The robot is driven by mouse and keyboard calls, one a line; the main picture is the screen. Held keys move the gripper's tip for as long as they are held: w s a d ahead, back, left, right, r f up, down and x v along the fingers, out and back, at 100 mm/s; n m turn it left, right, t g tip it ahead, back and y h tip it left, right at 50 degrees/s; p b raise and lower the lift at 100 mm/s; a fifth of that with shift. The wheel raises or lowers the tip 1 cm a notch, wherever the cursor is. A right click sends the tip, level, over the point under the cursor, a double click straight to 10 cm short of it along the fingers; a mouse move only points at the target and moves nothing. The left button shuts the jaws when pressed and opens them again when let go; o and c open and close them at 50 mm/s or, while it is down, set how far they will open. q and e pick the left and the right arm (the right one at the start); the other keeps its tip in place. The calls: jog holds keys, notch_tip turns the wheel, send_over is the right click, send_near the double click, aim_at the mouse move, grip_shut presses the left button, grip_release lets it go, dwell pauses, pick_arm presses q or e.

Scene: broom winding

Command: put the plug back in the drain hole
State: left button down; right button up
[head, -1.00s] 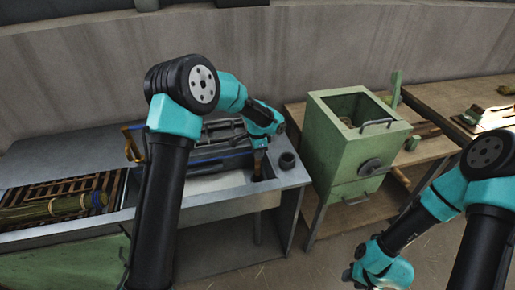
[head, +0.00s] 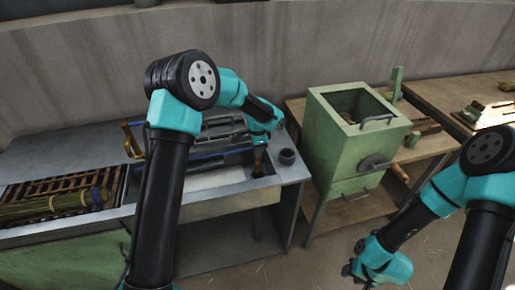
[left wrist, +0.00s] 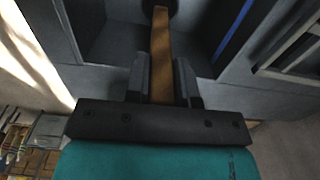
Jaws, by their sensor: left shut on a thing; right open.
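My left gripper (head: 260,147) is over the right end of the sink trough (head: 205,180), pointing down. It is shut on the plug's brown wooden handle (left wrist: 160,60), which stands between the fingers in the left wrist view. The handle (head: 258,160) reaches down into the trough in the head view. A dark shape lies at the handle's far end; I cannot tell the plug's body from the drain hole there, or whether the plug is seated. My right gripper (head: 358,266) is open and empty, low above the floor at the right.
A green metal box (head: 335,150) stands further right. A slatted rack with a broom-like bundle (head: 60,205) lies at the left. A blue-edged frame (head: 210,156) borders the trough behind.

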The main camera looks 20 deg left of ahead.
pick_arm(q)
jog(key=shift+f, duration=0.55)
dwell(0.5)
jog(key=c, duration=1.2)
grip_release()
jog(key=shift+c, duration=0.2)
jog(key=shift+r, duration=0.1)
jog(key=shift+r, duration=5.4)
jog(key=shift+d+f, duration=0.1)
